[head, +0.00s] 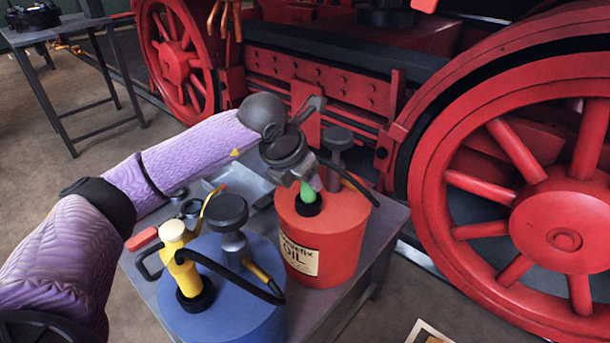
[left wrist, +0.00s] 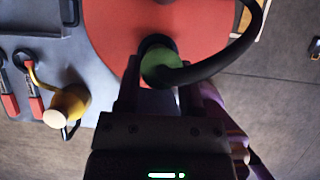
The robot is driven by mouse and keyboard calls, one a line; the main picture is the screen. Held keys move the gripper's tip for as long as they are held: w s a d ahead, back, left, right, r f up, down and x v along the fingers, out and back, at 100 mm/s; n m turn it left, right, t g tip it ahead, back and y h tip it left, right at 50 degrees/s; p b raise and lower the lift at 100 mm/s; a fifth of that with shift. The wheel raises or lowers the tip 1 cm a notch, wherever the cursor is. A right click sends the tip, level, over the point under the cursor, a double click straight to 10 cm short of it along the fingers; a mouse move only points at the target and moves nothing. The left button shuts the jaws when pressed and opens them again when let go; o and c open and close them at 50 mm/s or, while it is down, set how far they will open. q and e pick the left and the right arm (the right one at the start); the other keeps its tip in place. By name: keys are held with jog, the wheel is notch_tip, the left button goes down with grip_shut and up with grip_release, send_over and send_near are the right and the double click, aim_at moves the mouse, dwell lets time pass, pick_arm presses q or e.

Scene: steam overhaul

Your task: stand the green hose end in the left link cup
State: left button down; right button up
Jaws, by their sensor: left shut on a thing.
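The green hose end (head: 308,193) is upright under my left gripper (head: 306,181), which is shut on it. Its lower tip is at the black cup (head: 308,206) on top of the red oil can (head: 322,235); I cannot tell whether it is in the cup or just above it. The left wrist view shows the green hose end (left wrist: 162,69) between the fingers of my left gripper (left wrist: 158,88), with a dark hose curving from it to the right. I cannot make out which thing is the left link cup. My right gripper is not in view.
A blue can (head: 222,300) with a yellow hose end (head: 181,255) stands in front of the red can on a grey table (head: 345,310). Tools lie behind it. The red locomotive wheel (head: 555,205) and frame are close behind and right. Another table (head: 75,35) stands far left.

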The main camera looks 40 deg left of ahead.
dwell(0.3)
pick_arm(q)
notch_tip(320, 180, up, 6)
jog(key=p, duration=0.4)
jog(key=shift+f+p, duration=0.1)
jog(key=shift+p, duration=0.25)
jog(key=shift+f, duration=0.1)
jog(key=shift+f, duration=0.1)
dwell(0.6)
